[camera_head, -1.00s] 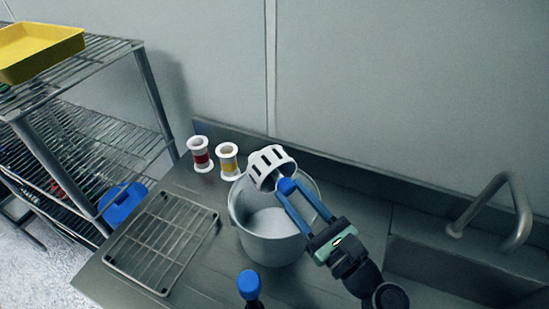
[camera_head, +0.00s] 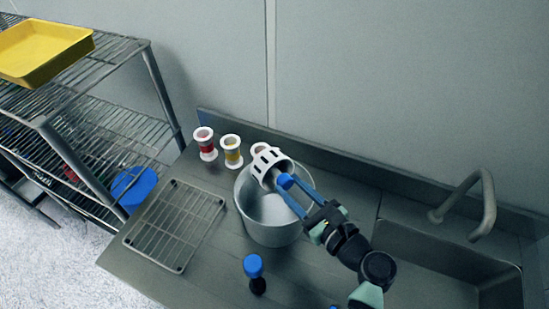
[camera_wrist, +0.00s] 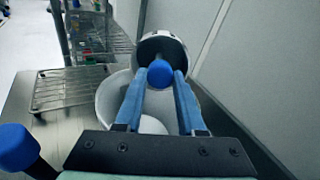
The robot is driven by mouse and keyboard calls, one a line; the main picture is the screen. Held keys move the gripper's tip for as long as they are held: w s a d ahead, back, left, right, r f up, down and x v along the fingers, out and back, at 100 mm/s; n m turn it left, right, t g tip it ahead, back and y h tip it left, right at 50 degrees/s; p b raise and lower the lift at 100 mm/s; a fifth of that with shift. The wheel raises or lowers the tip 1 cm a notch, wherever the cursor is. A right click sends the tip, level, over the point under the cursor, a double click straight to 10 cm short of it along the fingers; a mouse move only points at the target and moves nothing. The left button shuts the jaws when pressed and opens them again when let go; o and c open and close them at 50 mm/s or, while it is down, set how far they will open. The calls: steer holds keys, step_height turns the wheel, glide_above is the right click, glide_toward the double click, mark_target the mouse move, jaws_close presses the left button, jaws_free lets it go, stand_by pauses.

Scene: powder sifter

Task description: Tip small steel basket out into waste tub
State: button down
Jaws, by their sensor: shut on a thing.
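The small steel basket (camera_head: 269,162), pale with slots in its side, is tilted on its side above the back of the waste tub (camera_head: 243,200). My gripper (camera_head: 285,182) is shut on the basket's blue knob, which also shows between the two blue fingers in the wrist view (camera_wrist: 160,74). In the wrist view the basket (camera_wrist: 172,46) shows its dark round opening or end behind the knob. The waste tub is a grey-white bucket on the steel counter, and its visible inside looks empty. I cannot see anything falling from the basket.
A wire rack (camera_head: 176,225) lies left. A blue-topped thing (camera_head: 253,266) stands in front. A sink and faucet (camera_head: 487,205) are right; shelving holds a yellow tray (camera_head: 40,52).

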steer(key=shift+r, duration=0.1)
steer(key=p, duration=0.2)
steer(key=shift+r+g+h+p, duration=0.3)
steer(key=shift+r+p, duration=0.05)
steer(key=shift+p, duration=0.5)
steer(key=r+g+h+p, duration=0.1)
steer(key=g+h+p, duration=0.1)
steer(key=p, duration=0.7)
steer(key=shift+r+g, duration=0.15)
steer(key=shift+g, duration=0.15)
